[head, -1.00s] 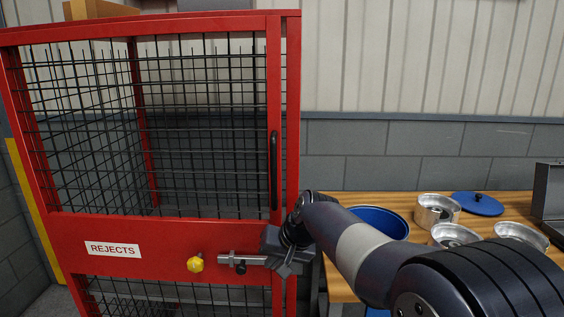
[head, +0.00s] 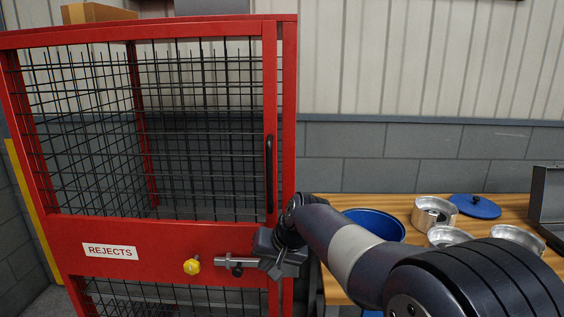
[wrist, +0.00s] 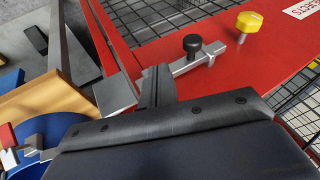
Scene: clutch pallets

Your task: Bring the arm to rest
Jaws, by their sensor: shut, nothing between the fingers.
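My gripper (head: 284,262) is at the right edge of the red REJECTS cage (head: 140,236), beside the metal latch bar (head: 222,260) with its black knob (head: 237,271). It is shut with nothing held. In the wrist view the gripper (wrist: 152,88) is close to the latch bar (wrist: 205,57) and black knob (wrist: 192,44); I cannot tell whether it touches them. A yellow knob (head: 192,267) sits to the left of the bar. The cage door is flush with its frame. My arm reaches in from the lower right.
A wooden bench (head: 330,207) stands right of the cage. On it are a blue bowl (head: 374,224), several metal cups (head: 434,211), a blue lid (head: 474,206) and a grey case (head: 550,205). My arm passes in front of the bench. A block wall (head: 400,140) is behind.

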